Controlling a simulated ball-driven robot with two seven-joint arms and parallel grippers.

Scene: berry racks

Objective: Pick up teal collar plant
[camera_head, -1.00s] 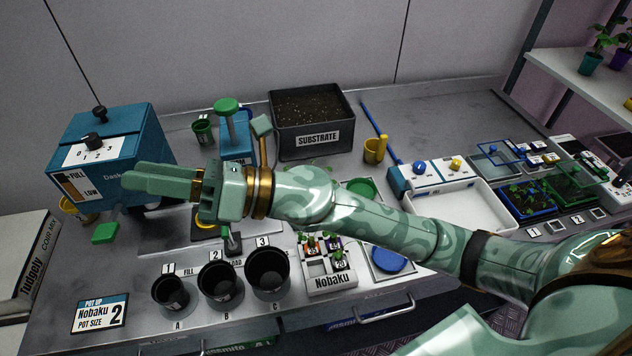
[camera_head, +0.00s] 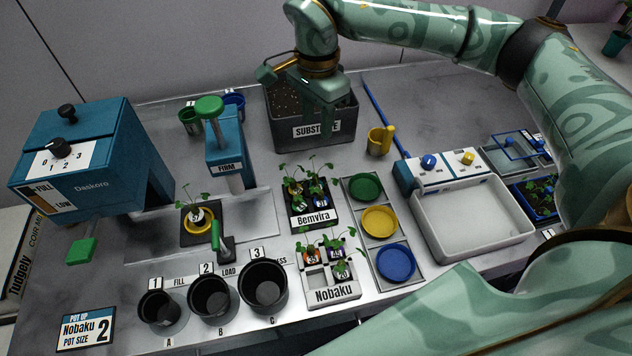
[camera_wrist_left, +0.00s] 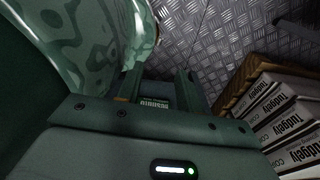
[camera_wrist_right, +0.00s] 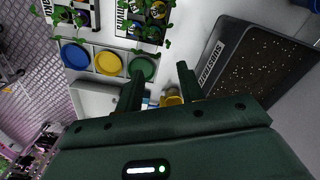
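I cannot make out a clearly teal collar. Three seedlings with numbered collars stand in the Nobaku tray (camera_head: 334,295): an orange-collared plant (camera_head: 311,257), a purple-collared plant (camera_head: 336,256) and a green-looking-collared plant (camera_head: 342,273). The Benvira tray (camera_head: 314,220) behind holds several more; leaves hide some collars. One seedling (camera_head: 197,213) stands in a yellow ring at the press. My right gripper (camera_head: 322,122) hangs over the front of the substrate bin, behind both trays; its fingers (camera_wrist_right: 160,88) are apart and empty. My left gripper (camera_wrist_left: 158,88) shows only in its wrist view, open and empty, low above metal flooring.
The substrate bin (camera_head: 348,132) is below my right gripper. A yellow cup (camera_head: 379,143) stands right of it. Coloured dishes (camera_head: 379,221) and a white basin (camera_head: 473,219) lie right of the trays. Black pots (camera_head: 211,297) line the front. The blue dispenser (camera_head: 90,160) stands left.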

